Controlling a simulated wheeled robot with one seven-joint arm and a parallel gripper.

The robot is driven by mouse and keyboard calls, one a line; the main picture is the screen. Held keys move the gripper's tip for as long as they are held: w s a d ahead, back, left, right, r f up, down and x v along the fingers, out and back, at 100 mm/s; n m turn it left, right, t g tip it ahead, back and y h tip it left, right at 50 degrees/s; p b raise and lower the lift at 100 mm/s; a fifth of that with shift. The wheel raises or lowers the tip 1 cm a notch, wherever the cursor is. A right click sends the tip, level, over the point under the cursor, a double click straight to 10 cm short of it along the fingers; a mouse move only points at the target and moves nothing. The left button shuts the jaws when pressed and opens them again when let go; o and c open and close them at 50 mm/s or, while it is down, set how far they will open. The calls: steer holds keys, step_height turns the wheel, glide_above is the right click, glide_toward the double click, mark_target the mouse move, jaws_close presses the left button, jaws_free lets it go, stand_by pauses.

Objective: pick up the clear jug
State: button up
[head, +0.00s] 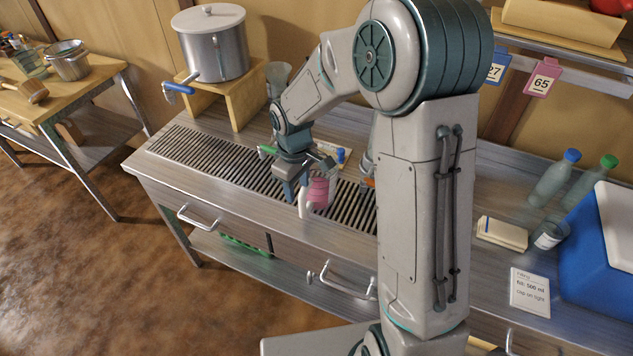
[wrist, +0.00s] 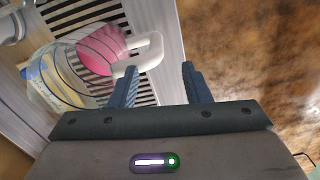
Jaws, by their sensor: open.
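A clear jug with pink contents and a white handle (head: 318,192) stands on the slatted drain strip near the counter's front edge. It also shows in the wrist view (wrist: 98,50), with its white handle (wrist: 148,52) facing my fingers. My gripper (head: 296,192) is open, pointing down just left of the jug at its handle. In the wrist view my gripper (wrist: 160,82) has its two fingers apart, with the handle's end near the gap between them. I cannot tell whether they touch it. Part of the jug's far side is hidden by my arm in the head view.
A steel pot (head: 212,48) stands on a wooden stand at the back left. A clear vessel (head: 279,77) is behind my wrist. Drawer handles (head: 200,217) stick out in front.

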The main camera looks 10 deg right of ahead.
mark_target(302, 204)
steer(key=shift+f, duration=0.95)
steer(key=f, duration=0.2)
steer(key=d+f+p, duration=0.1)
steer(key=f, duration=0.1)
steer(key=shift+s+f, duration=0.2)
steer(key=shift+f+p, duration=0.3)
steer(key=shift+f, duration=0.2)
jaws_close()
